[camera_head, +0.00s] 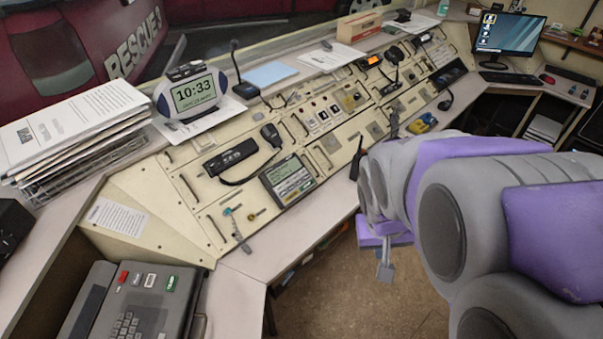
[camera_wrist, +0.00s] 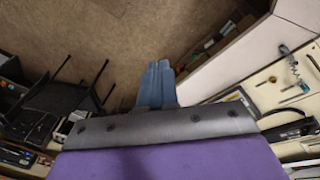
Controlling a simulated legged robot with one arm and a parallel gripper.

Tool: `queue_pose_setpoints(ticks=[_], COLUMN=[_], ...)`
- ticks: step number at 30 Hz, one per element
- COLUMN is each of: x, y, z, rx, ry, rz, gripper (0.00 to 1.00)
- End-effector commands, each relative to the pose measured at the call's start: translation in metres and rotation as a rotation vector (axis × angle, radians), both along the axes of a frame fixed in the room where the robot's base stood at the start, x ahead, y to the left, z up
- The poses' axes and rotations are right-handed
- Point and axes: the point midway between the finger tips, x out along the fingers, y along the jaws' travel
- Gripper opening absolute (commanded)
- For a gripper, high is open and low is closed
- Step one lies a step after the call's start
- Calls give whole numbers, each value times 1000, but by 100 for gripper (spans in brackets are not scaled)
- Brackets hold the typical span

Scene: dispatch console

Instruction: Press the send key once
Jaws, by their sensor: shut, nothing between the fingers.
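A dark grey desk machine (camera_head: 145,305) with a keypad (camera_head: 127,325) stands at the lower left in the head view. Its top row holds a red key (camera_head: 123,278), a white key (camera_head: 150,280) and a green key (camera_head: 171,283). Their labels are too small to read, so I cannot tell for sure which is the send key. My gripper (camera_head: 385,271) hangs in front of the console, over the floor, well to the right of the machine. In the wrist view its blue-grey fingers (camera_wrist: 157,82) are together and empty. The machine does not show in the wrist view.
A paper stack (camera_head: 75,135) stands behind the machine. The console's front edge lies between my gripper and the machine. A dark chair (camera_wrist: 62,100) shows in the wrist view.

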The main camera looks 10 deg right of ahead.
Motion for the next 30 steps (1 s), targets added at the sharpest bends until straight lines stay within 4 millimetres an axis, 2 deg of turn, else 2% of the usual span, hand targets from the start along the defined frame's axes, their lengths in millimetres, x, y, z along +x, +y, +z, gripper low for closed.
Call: queue_pose_setpoints(ticks=[1,3,6,9,15,21,24,30], x=[25,61,113,160,248,315,340,369], y=[-15,-34,-55,-70,-84,-83,-74,-44], z=[0,0,-2,-8,-25,-55,-73,-112], rx=[-24,-54,-89,-107,-87,25,115,355], ry=[-36,-108,-210,-304,-492,-654,-728,-850], rz=[-14,-23,-22,-10,50,122,159,216], gripper=[0,0,0,0,0,0,0,0])
